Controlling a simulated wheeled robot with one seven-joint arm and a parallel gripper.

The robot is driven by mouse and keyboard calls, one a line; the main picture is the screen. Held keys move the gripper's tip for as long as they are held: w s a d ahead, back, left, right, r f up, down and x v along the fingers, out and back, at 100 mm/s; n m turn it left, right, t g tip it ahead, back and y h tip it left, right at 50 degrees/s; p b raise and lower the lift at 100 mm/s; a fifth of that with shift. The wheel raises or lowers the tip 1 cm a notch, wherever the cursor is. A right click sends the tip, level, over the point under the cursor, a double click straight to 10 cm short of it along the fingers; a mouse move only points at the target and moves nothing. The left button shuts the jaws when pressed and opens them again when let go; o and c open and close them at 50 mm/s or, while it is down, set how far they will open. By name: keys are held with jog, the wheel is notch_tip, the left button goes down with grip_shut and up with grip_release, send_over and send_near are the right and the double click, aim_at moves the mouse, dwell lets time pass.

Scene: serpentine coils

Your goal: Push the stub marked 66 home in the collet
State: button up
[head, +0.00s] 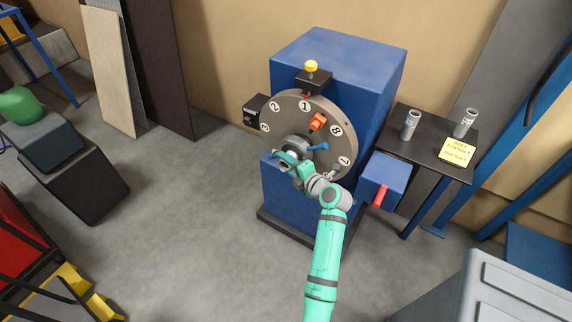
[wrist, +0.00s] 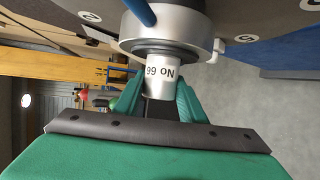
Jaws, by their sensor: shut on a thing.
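The stub marked 66 (wrist: 160,72) is a short silver cylinder; its label reads upside down in the wrist view. One end meets the mouth of the silver collet (wrist: 172,38), in line with it; how deep it sits I cannot tell. The collet (head: 296,143) is at the middle of the numbered grey disc (head: 276,122) in the head view. My gripper (wrist: 157,92) is shut on the stub, a green finger on each side. In the head view my gripper (head: 290,164) is in front of the collet and mostly hides the stub.
The disc is on a blue machine (head: 345,60) with a yellow knob (head: 311,66) on top. A blue box with a red lever (head: 379,197) is at its right. A dark side table (head: 432,158) holds two grey cylinders (head: 410,124) and a yellow note.

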jog(key=o, duration=1.5)
jog(key=v, duration=1)
jog(key=shift+s+d, duration=0.3)
jog(key=s+a+f+m+h, duration=0.3)
jog(key=s+f+m, duration=0.3)
jog(key=s+f, duration=0.1)
jog(key=s+a+f+m+h, duration=0.2)
jog(key=s+a+f+m, duration=0.1)
jog(key=s+f+m, duration=0.45)
jog(key=s+a+m+h, duration=0.2)
jog(key=s+m, duration=0.4)
jog(key=s, duration=0.9)
jog(key=s+a+r+m+t, duration=0.1)
jog(key=s+r+m, duration=0.2)
jog(key=s+r, duration=0.3)
jog(key=s+a+r+m+t, duration=0.1)
jog(key=s+r+m, duration=0.2)
jog(key=s+r, duration=0.3)
jog(key=s, duration=0.4)
jog(key=shift+s+a+t, duration=0.3)
jog(key=shift+a+t, duration=0.05)
jog(key=shift+t, duration=0.05)
